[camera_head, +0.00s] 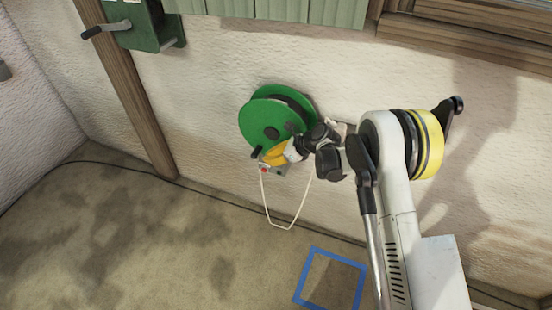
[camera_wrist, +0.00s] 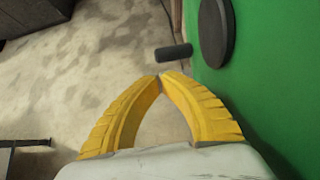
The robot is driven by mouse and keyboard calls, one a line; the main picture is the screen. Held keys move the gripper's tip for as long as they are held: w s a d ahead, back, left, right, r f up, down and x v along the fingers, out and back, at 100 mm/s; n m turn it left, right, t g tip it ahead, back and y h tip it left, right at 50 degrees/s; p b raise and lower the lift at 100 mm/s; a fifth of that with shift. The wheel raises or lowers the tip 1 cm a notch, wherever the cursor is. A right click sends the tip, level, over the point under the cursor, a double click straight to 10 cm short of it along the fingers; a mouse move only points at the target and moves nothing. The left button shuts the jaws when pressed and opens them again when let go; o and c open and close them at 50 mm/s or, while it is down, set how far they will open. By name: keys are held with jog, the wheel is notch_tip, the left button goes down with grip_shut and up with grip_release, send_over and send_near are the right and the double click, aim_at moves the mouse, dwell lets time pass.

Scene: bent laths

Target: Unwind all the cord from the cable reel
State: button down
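The green cable reel (camera_head: 262,120) is mounted on the white wall, with a black hub and a small black crank handle (camera_head: 257,153) on its face. Dark cord shows between its flanges; how much is wound is hard to tell. My gripper (camera_head: 265,157), with yellow fingers, is at the reel's lower front, close to the handle. In the wrist view the fingertips (camera_wrist: 160,77) meet with nothing visible between them. The handle (camera_wrist: 174,52) lies just beyond the tips, and the hub (camera_wrist: 216,30) and green reel face (camera_wrist: 262,85) fill the right side.
A white cord (camera_head: 288,226) hangs in a loop below the reel, near a small grey box with a red spot (camera_head: 264,170). A green cranked device (camera_head: 150,28) is at upper left. A blue square outline (camera_head: 309,275) marks the floor. A thin black cable (camera_head: 110,164) runs left.

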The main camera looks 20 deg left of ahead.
jog(key=shift+b+x, duration=0.5)
jog(key=shift+x, duration=1.3)
jog(key=shift+a+r, duration=0.2)
jog(key=shift+a, duration=0.45)
jog(key=shift+w+a+r, duration=0.1)
jog(key=shift+a+r, duration=0.4)
jog(key=shift+a, duration=0.35)
jog(key=shift+w+a+r, duration=0.1)
jog(key=shift+a+r, duration=0.35)
jog(key=shift+a, duration=0.4)
notch_tip(320, 180, up, 10)
jog(key=a+y, duration=0.2)
jog(key=y, duration=0.4)
jog(key=shift+a+f+t, duration=0.25)
jog(key=shift+t, duration=0.05)
jog(key=shift+r, duration=0.1)
